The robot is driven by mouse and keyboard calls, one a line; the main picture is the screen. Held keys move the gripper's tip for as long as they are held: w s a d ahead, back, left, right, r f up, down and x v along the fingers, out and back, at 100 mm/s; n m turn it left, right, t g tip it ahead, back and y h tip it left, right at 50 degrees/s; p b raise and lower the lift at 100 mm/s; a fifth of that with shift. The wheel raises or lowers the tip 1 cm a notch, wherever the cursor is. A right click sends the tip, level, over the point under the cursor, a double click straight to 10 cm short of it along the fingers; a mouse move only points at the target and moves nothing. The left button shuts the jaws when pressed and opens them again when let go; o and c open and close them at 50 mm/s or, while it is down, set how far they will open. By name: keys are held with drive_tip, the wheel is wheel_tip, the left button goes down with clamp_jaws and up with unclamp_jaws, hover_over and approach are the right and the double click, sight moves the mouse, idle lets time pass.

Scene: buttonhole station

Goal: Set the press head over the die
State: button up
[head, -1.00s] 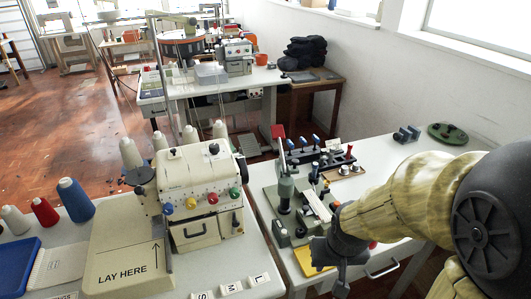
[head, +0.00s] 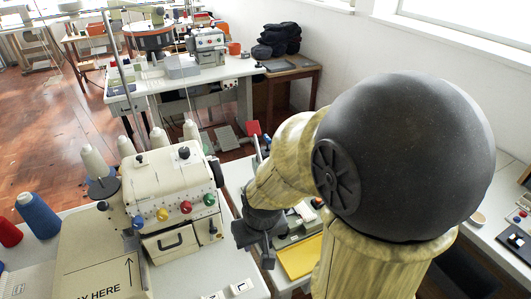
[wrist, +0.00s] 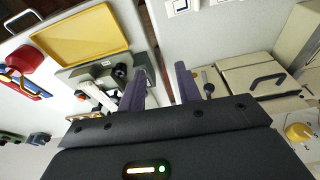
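The bench press is mostly hidden behind my arm in the head view; part of its grey-green base (head: 287,240) shows beside my gripper. In the wrist view the grey-green base (wrist: 92,77) lies left of my fingers, with dark round knobs on it. I cannot tell the press head from the die there. My gripper (wrist: 163,75) is open, its two dark fingers apart with nothing between them. It hangs over the gap between the press bench and the sewing machine table, which also shows in the head view (head: 262,258).
A yellow tray (wrist: 80,35) lies at the bench's front edge. The cream buttonhole machine (head: 172,190) stands left of my gripper, with thread cones behind it. A red part (wrist: 22,60) and blue rack lie further along the bench. My arm blocks much of the head view.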

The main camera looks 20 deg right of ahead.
drive_tip(key=shift+s, duration=0.1)
drive_tip(key=w+d+r+n+g+p, duration=0.1)
drive_tip(key=w+d+r+n+p, duration=0.15)
drive_tip(key=w+r+p, duration=0.5)
drive_tip(key=w+d+r+n+g+p, duration=0.1)
drive_tip(key=w+d+r+n+p, duration=0.2)
drive_tip(key=w, duration=0.7)
drive_tip(key=w+d+r+n+p, duration=0.1)
drive_tip(key=w+d+r+p, duration=0.6)
drive_tip(key=w+d+p, duration=0.2)
drive_tip(key=shift+w+d+r+g, duration=0.3)
drive_tip(key=shift+w+d, duration=0.05)
drive_tip(key=shift+d, duration=0.6)
drive_tip(key=shift+n+p, duration=0.25)
drive_tip(key=shift+p, duration=0.05)
wheel_tip(320, 180, down, 17)
drive_tip(key=p, duration=0.5)
drive_tip(key=shift+f, duration=0.2)
